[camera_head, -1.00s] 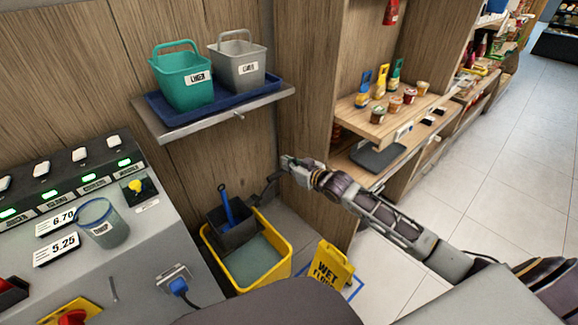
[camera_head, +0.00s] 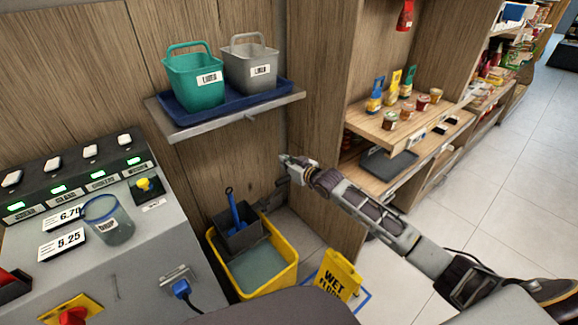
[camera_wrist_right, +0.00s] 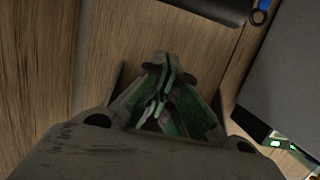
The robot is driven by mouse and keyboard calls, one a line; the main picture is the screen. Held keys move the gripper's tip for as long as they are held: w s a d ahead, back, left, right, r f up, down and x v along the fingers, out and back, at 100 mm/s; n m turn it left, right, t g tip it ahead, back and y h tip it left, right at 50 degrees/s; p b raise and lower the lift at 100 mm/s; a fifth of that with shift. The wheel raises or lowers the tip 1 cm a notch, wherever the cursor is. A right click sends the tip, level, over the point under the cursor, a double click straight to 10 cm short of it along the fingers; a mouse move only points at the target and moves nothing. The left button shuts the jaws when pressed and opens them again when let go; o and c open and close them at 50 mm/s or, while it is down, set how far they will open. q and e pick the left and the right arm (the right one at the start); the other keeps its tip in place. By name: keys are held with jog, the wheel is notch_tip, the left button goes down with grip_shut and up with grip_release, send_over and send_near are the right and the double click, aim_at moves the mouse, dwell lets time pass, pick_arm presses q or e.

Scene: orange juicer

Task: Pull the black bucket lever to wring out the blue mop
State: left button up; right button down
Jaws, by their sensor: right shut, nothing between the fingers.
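The yellow mop bucket (camera_head: 287,268) stands on the floor in the head view, with a dark wringer basket (camera_head: 243,241) on its back part. The blue mop (camera_head: 234,208) stands tilted in the basket. The black lever (camera_head: 274,197) rises from the right side of the wringer, its upper end just below my right gripper (camera_head: 284,160). That gripper is shut and empty; I cannot tell whether it touches the lever. Its closed fingers also show in the wrist view (camera_wrist_right: 160,92), in front of the wood panel. My left gripper is out of view.
A wall shelf (camera_head: 215,127) with green and grey buckets on a blue tray hangs above the mop bucket. A grey counter (camera_head: 120,262) stands at left. A yellow wet-floor sign (camera_head: 338,276) stands at right. Wooden shelving (camera_head: 318,110) rises beside my right arm.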

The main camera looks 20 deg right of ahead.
aim_at(287, 177)
jog(key=shift+w+a+f+b, duration=0.1)
jog(key=shift+w+f+b, duration=0.15)
jog(key=shift+f, duration=0.2)
jog(key=shift+w+a+f+b, duration=0.1)
jog(key=shift+w+f+b, duration=0.1)
jog(key=shift+f, duration=0.2)
jog(key=shift+s+d+f+b, duration=0.15)
jog(key=shift+s+f, duration=0.2)
jog(key=shift+f, duration=0.1)
jog(key=shift+s+d+f+b, duration=0.15)
jog(key=shift+s+f, duration=0.15)
jog(key=shift+f, duration=0.15)
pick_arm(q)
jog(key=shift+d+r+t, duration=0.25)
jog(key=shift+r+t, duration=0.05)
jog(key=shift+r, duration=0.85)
pick_arm(e)
jog(key=shift+s+f, duration=0.1)
jog(key=shift+s+f, duration=0.1)
jog(key=shift+s, duration=0.05)
